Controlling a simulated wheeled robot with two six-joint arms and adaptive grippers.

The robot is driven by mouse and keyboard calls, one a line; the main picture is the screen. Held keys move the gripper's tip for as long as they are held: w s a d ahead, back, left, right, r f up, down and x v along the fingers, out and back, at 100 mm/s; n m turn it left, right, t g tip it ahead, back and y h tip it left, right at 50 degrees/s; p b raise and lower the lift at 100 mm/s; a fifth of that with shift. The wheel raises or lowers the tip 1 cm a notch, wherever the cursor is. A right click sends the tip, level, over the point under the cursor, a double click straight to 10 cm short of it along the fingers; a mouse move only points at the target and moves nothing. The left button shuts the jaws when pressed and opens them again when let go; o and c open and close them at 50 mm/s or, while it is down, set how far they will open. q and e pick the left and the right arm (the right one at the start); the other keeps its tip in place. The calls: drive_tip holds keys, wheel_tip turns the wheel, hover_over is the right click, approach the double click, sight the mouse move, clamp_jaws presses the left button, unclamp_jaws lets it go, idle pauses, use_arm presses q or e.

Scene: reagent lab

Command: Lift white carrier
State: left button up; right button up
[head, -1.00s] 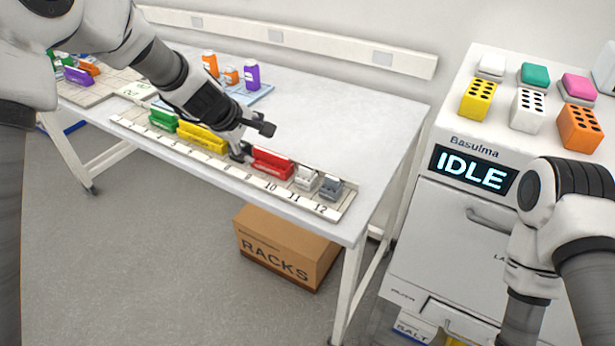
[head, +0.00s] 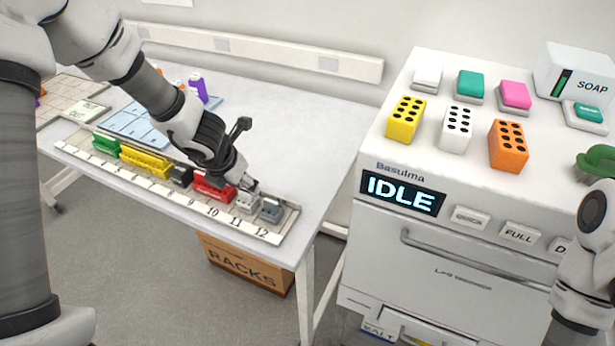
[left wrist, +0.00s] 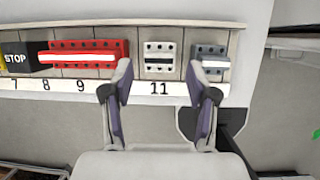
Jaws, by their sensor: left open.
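The white carrier (head: 246,201) is a small block with dark holes, seated at number 11 on the numbered rail (head: 170,183), between the red and grey blocks. In the left wrist view the white carrier (left wrist: 159,58) stands between my left gripper's fingers (left wrist: 158,84), seen from above. My left gripper (head: 240,184) is open and empty, over the carrier, with one finger on each side. I cannot tell whether the fingertips touch it. My right arm shows at the right edge, but its gripper is out of view.
A red block (left wrist: 84,56) is close left of one finger; a grey block (left wrist: 208,62) is by the other. Black, yellow (head: 145,160) and green blocks sit farther left on the rail. A washer (head: 470,210) reading IDLE stands right.

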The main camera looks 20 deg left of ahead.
sight(244, 193)
use_arm(q)
drive_tip(key=shift+d+r+h, duration=0.3)
drive_tip(key=shift+r, duration=0.3)
drive_tip(key=shift+s+a+f+b, duration=0.3)
drive_tip(key=shift+a+f+b, duration=0.1)
drive_tip(key=shift+f, duration=0.2)
drive_tip(key=shift+s+a+f+b, duration=0.25)
drive_tip(key=shift+a+f, duration=0.15)
drive_tip(key=shift+f, duration=0.15)
drive_tip(key=b+x, duration=0.1)
drive_tip(key=x, duration=0.2)
drive_tip(key=d+b+x, duration=0.1)
drive_tip(key=x, duration=0.1)
drive_tip(key=shift+w+b, duration=0.2)
drive_tip(key=shift+b, duration=0.1)
drive_tip(key=shift+w+f, duration=0.2)
drive_tip(key=shift+f, duration=0.05)
drive_tip(key=shift+s+a+r, duration=0.1)
drive_tip(key=shift+a, duration=0.2)
drive_tip(key=shift+c, duration=0.7)
drive_tip(key=shift+d, duration=0.15)
drive_tip(key=c, duration=0.8)
use_arm(e)
drive_tip(key=f, duration=0.2)
drive_tip(key=shift+s+a+f, duration=0.1)
drive_tip(key=shift+s+f, duration=0.2)
drive_tip(key=shift+s, duration=0.05)
